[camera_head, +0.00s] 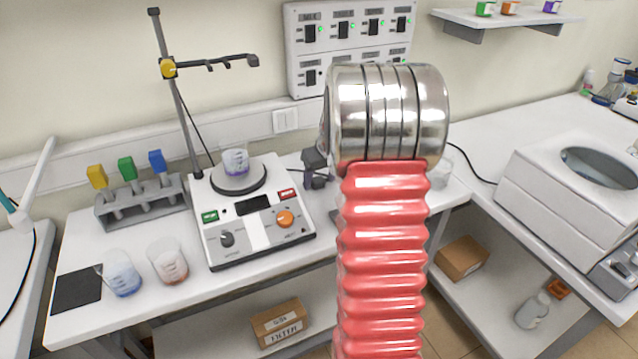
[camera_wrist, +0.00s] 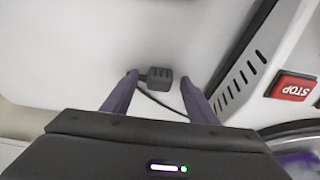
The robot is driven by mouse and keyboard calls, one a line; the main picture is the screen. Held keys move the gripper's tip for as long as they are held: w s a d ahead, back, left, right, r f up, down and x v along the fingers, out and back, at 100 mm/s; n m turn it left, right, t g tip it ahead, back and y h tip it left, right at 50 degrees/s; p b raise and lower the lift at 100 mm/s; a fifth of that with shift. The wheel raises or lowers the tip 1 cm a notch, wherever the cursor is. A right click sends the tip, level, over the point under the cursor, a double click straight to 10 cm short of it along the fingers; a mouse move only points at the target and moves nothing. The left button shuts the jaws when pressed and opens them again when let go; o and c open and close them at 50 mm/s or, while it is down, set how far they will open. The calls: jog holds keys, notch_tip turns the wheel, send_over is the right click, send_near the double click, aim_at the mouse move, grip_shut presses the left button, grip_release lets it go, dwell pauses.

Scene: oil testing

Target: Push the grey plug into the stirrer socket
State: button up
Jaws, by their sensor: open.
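The grey plug (camera_wrist: 162,77) shows in the wrist view against a white surface, between and slightly beyond the fingertips of my gripper (camera_wrist: 158,78). The fingers are open, with a gap visible on the plug's right. The left fingertip is close to the plug; I cannot tell whether they touch. A thin dark cable (camera_wrist: 160,103) runs below the plug between the fingers. The white stirrer (camera_head: 245,215) stands on the bench, and its vented side (camera_wrist: 240,88) is right of my gripper in the wrist view. The head view shows my gripper (camera_head: 316,180) beside the stirrer's right side. I cannot make out the socket.
A beaker (camera_head: 235,162) sits on the stirrer plate. A stand with a clamp (camera_head: 178,90) rises behind it. A rack with coloured-cap items (camera_head: 140,208) and two beakers (camera_head: 122,278) (camera_head: 170,265) are left. A white machine (camera_head: 570,205) is right. My arm hides the bench's middle.

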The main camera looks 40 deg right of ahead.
dwell(0.3)
jog(key=c, duration=1.1)
